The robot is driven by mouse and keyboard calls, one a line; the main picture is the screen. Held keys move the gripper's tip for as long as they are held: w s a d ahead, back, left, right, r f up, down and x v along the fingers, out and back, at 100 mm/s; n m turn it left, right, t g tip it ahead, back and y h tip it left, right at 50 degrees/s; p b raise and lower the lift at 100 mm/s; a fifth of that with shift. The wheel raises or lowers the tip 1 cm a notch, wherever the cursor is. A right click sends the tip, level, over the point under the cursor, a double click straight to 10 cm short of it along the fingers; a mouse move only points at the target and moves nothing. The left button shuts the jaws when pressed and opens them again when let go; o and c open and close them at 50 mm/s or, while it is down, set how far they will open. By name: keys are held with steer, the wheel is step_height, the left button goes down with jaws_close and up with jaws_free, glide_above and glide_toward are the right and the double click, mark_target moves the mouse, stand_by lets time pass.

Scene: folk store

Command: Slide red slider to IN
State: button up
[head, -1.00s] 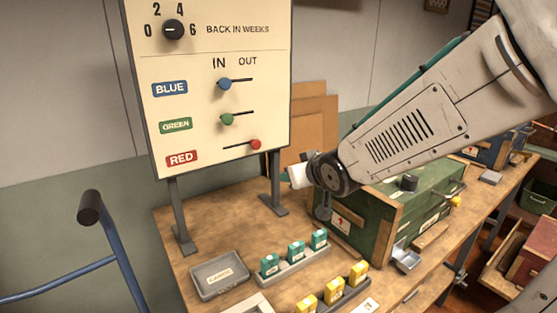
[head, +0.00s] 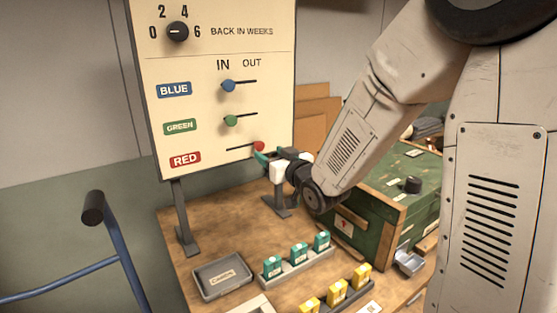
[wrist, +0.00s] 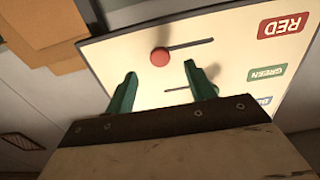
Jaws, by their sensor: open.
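The cream board (head: 215,50) stands on dark posts and has IN and OUT columns. The red slider (head: 259,146) is a round knob at the right, OUT end of its slot beside the RED label (head: 185,159). The blue slider (head: 229,86) and green slider (head: 231,120) sit at the left, IN ends. My gripper (head: 268,157) is open and empty, its green fingers close to the red slider. In the wrist view the red slider (wrist: 160,57) shows beyond and between the open fingers (wrist: 163,85), at the left end of its slot there. Contact cannot be told.
A green chest (head: 385,185) stands on the wooden bench right of the board, under my arm. A grey tray (head: 222,277) and racks of teal boxes (head: 299,252) and yellow boxes (head: 336,291) sit in front. A blue handrail (head: 115,250) is at left.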

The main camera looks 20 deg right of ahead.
mark_target(260, 147)
steer(key=shift+w+a, duration=0.2)
steer(key=shift+w, duration=0.8)
steer(key=shift+w+a, duration=0.2)
steer(key=shift+w, duration=0.8)
steer(key=shift+w+a, duration=0.2)
steer(key=shift+w, duration=0.8)
steer(key=shift+w, duration=0.1)
steer(key=c, duration=0.8)
steer(key=shift+o, duration=0.2)
